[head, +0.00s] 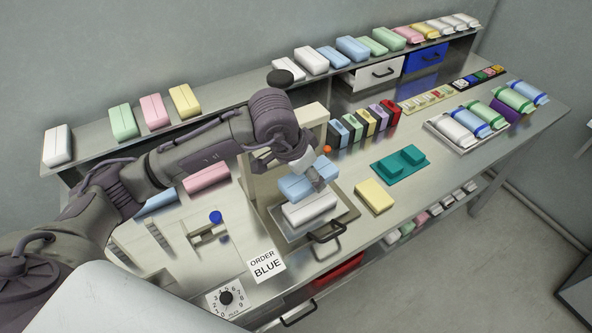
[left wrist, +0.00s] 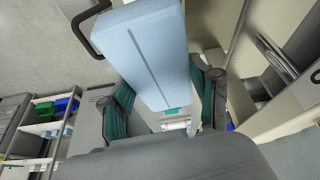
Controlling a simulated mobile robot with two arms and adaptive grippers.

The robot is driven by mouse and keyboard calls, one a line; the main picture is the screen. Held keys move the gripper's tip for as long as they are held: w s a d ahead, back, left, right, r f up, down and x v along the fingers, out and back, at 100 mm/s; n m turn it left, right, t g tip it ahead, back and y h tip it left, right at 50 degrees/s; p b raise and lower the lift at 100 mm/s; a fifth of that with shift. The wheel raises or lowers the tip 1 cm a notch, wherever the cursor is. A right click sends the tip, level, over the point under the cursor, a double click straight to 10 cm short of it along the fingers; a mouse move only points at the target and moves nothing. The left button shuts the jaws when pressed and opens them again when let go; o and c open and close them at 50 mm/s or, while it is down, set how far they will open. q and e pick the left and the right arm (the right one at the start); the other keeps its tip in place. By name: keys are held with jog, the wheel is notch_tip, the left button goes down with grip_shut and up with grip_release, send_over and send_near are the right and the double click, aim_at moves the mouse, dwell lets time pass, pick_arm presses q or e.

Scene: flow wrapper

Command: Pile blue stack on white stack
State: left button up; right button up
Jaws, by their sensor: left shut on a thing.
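The blue stack (head: 303,186) is held by my left gripper (head: 319,178). In the left wrist view, the blue stack (left wrist: 150,45) sits between the two fingers of my left gripper (left wrist: 165,98). The white stack (head: 309,209) lies in a metal tray (head: 288,238) at the front of the bench. The blue stack is right above the white stack and covers part of it. I cannot tell whether the two touch. The white stack cannot be made out in the left wrist view. My right gripper is not in view.
A yellow stack (head: 374,196) and a teal fixture (head: 400,163) are right of the tray. A beige post (head: 262,180) stands behind it. A black handle (head: 325,240) is at the tray's front. An "ORDER BLUE" card (head: 267,265) lies to the left. Coloured stacks line the back shelf (head: 225,99).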

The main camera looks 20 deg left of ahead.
aim_at(314, 200)
pick_arm(q)
jog(key=shift+w+d+f+m, duration=0.2)
jog(key=shift+w+f+m, duration=0.1)
jog(key=shift+f+m, duration=0.25)
jog(key=shift+f, duration=0.45)
jog(key=shift+f+b, duration=0.55)
jog(key=shift+f, duration=0.2)
notch_tip(314, 200, down, 3)
jog(key=shift+f+b, duration=0.15)
jog(key=shift+b, duration=0.55)
jog(key=shift+f+b, duration=0.45)
jog(key=shift+b, duration=0.3)
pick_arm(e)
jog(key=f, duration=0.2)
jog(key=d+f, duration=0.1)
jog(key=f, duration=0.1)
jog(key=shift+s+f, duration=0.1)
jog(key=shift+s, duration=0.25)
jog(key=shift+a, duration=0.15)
pick_arm(q)
jog(key=shift+f+b, duration=0.2)
jog(key=shift+b, duration=0.1)
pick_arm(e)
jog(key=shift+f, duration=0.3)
pick_arm(q)
jog(key=o, duration=1)
jog(key=shift+c, duration=0.2)
